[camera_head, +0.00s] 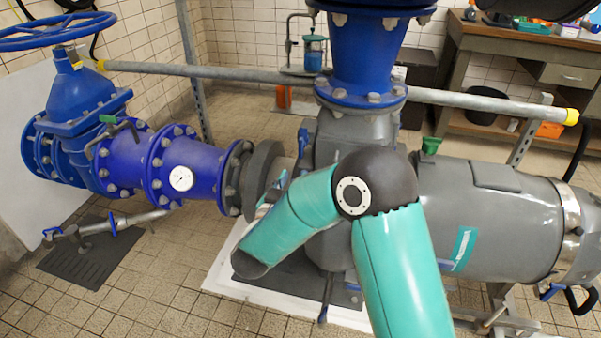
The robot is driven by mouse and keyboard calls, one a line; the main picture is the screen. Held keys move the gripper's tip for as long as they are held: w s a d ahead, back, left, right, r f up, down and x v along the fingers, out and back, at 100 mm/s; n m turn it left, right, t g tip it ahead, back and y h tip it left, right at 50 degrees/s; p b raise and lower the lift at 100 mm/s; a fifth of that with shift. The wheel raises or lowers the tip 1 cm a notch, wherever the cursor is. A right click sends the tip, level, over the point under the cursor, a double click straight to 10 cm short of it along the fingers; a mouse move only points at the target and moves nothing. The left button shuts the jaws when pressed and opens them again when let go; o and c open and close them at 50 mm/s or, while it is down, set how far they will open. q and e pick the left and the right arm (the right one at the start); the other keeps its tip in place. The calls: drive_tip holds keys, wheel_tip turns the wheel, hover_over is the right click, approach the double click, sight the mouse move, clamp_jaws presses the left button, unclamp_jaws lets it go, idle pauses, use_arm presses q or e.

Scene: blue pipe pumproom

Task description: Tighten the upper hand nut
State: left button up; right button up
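I cannot pick out the upper hand nut for sure. The grey pump housing (345,137) stands in the middle under a blue vertical pipe (362,50). My teal arm with a black elbow joint crosses in front of the housing and hides much of its front. The forearm slants down to the left and ends in a dark wrist. Small pale and teal parts, seemingly of my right gripper (270,194), show beyond the forearm, near the dark flange of the blue pipe. Its fingers are mostly hidden, so I cannot tell their opening or any contact. My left gripper is not in view.
A blue horizontal pipe (208,165) with a gauge (181,178) and a blue handwheel valve (75,95) stand at left. A grey rail (225,73) crosses behind. The grey motor (490,225) fills the right. The tiled floor (130,285) is open at lower left.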

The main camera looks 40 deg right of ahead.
sight(300, 148)
use_arm(q)
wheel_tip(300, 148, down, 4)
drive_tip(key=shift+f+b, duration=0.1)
drive_tip(key=shift+b, duration=1.1)
use_arm(e)
drive_tip(key=shift+t, duration=0.5)
drive_tip(key=x, duration=0.5)
drive_tip(key=w+a+x, duration=0.1)
drive_tip(key=x, duration=0.4)
drive_tip(key=f+x, duration=0.1)
drive_tip(key=x, duration=0.4)
drive_tip(key=shift+w+f, duration=0.1)
drive_tip(key=shift+w, duration=0.35)
clamp_jaws()
